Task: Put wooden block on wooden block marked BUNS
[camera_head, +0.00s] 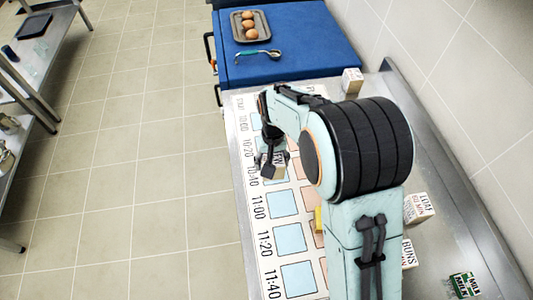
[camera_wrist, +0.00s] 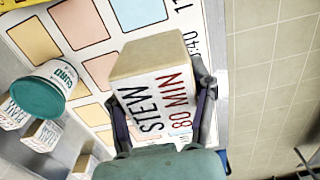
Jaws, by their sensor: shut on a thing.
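My gripper (camera_head: 271,158) is shut on a wooden block marked STEW 80 MIN (camera_wrist: 150,85), with a finger on each side of it in the wrist view. In the head view this block (camera_head: 273,172) is at the left part of the printed time chart, near the 10:40 row. Whether it touches the chart is not clear. The wooden block marked BUNS (camera_head: 409,254) stands on the metal counter to the right of my arm, partly hidden by it. My gripper is well to its left and farther back.
Another marked block (camera_head: 418,208) stands just behind the BUNS block, and one (camera_head: 352,80) at the back. A teal-lidded tub (camera_wrist: 42,92) shows in the wrist view.

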